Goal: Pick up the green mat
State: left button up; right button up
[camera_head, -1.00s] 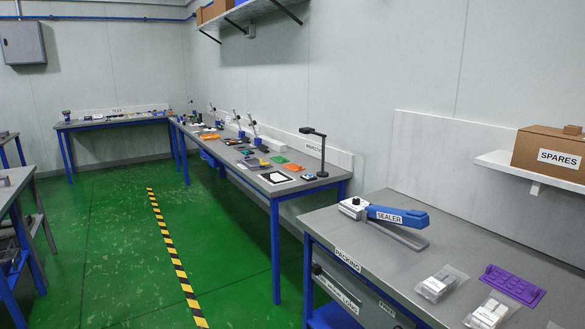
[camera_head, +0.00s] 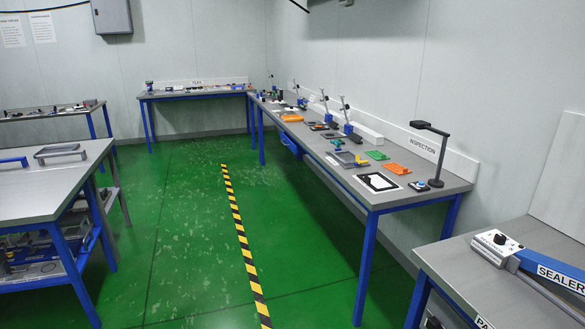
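A small flat green mat (camera_head: 377,155) lies on the long bench along the right wall, toward its nearer end. An orange mat (camera_head: 396,168) lies just to its right and nearer to me. Neither of my grippers is in view. The green mat is far from me and small in the picture, with nothing seen covering it.
The inspection bench (camera_head: 425,193) also holds a black lamp stand (camera_head: 438,158) and a black-and-white sheet (camera_head: 377,182). A bench with a sealer (camera_head: 498,248) stands near right, another table (camera_head: 40,190) at left. Green floor with a striped line (camera_head: 240,236) is clear between.

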aim_at(378, 155)
jog(key=i+u, duration=0.2)
jog(key=i, duration=1.7)
jog(key=i+j+z, duration=0.2)
jog(key=i+z, duration=0.3)
jog(key=i+j+z, duration=0.5)
jog(key=i, duration=0.15)
jog(key=i+j+z, duration=0.45)
jog(key=i+j, duration=0.05)
jog(key=j, duration=0.05)
